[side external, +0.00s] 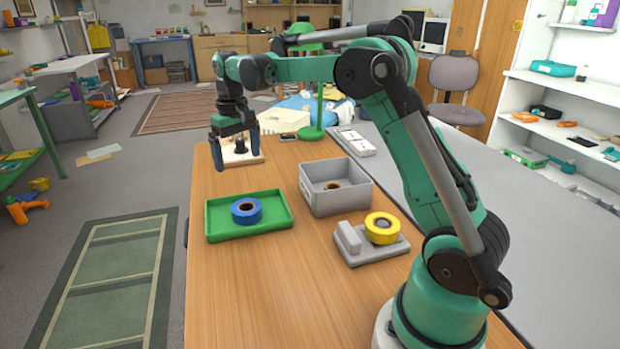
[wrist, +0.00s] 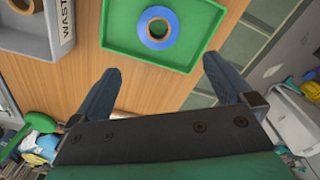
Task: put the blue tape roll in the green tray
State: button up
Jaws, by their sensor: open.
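The roll (wrist: 159,28) and the tray (wrist: 116,30) also show at the top of the wrist view. My gripper (side external: 234,166) is open and empty. It is over the far end of the table, beyond the tray and apart from the roll. In the wrist view its two blue fingers (wrist: 162,78) are spread with wood tabletop between them.
A grey bin (side external: 334,201) with a brown roll inside stands right of the tray. A grey dispenser base (side external: 372,252) holds a yellow tape roll (side external: 382,228). A wooden board with a dark knob (side external: 240,147) is beneath my gripper. The near table is clear.

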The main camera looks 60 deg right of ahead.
jog(key=s+a+r+n+t, duration=0.2)
jog(key=s+a+r+t, duration=0.15)
jog(key=s+a, duration=0.4)
jog(key=s+a+f+n+t, duration=0.1)
jog(key=s+a+f+t, duration=0.2)
jog(key=s+a, duration=0.2)
jog(key=shift+s+a+f, duration=0.15)
jog(key=shift+s+a, duration=0.25)
jog(key=shift+s, duration=0.8)
jog(key=shift+t, duration=0.25)
